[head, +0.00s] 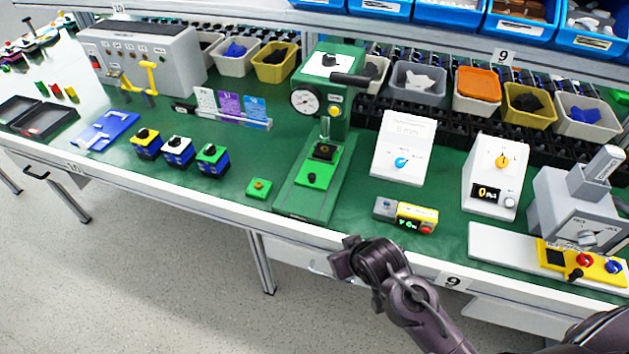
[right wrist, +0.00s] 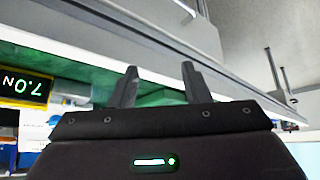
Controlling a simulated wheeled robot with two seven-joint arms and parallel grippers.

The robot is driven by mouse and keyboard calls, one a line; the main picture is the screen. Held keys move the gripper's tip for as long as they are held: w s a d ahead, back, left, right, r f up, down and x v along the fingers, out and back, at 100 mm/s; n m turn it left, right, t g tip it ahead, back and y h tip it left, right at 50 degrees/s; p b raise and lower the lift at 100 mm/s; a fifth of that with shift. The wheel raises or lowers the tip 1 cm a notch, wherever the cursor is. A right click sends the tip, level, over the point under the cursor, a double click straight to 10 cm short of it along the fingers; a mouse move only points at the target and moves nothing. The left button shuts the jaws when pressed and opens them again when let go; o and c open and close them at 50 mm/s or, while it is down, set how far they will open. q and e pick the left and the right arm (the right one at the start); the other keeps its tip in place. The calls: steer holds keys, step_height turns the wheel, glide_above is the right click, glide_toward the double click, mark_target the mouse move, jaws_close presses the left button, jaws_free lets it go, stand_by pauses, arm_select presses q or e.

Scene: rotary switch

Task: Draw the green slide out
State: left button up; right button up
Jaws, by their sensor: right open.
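The green slide (head: 318,171) sits in the base of the green press (head: 327,117) in the middle of the bench in the head view. It has a small black knob on its front part and a dark piece (head: 325,151) behind the knob. My right gripper (head: 343,262) is at the bench's front edge, below and to the right of the slide, and apart from it. In the right wrist view its two fingers (right wrist: 160,82) stand apart with nothing between them. The slide cannot be made out in that view. My left gripper is not in view.
A small green block (head: 259,188) lies left of the press base. A grey and yellow box (head: 407,215) lies to its right. White instruments (head: 402,148) stand further right. The white bench edge (head: 300,229) runs between my right gripper and the press.

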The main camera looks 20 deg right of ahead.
mark_target(314, 178)
steer(key=w+r+t, duration=0.1)
steer(key=w+t, duration=0.1)
steer(key=w, duration=0.3)
steer(key=w+r+t+y, duration=0.1)
steer(key=w+r+t, duration=0.1)
steer(key=w, duration=0.3)
steer(key=w+r+t+y, duration=0.1)
steer(key=w+r+t, duration=0.1)
steer(key=w, duration=0.3)
steer(key=shift+t, duration=0.3)
steer(key=shift+x, duration=3.8)
jaws_close()
steer(key=shift+a, duration=0.1)
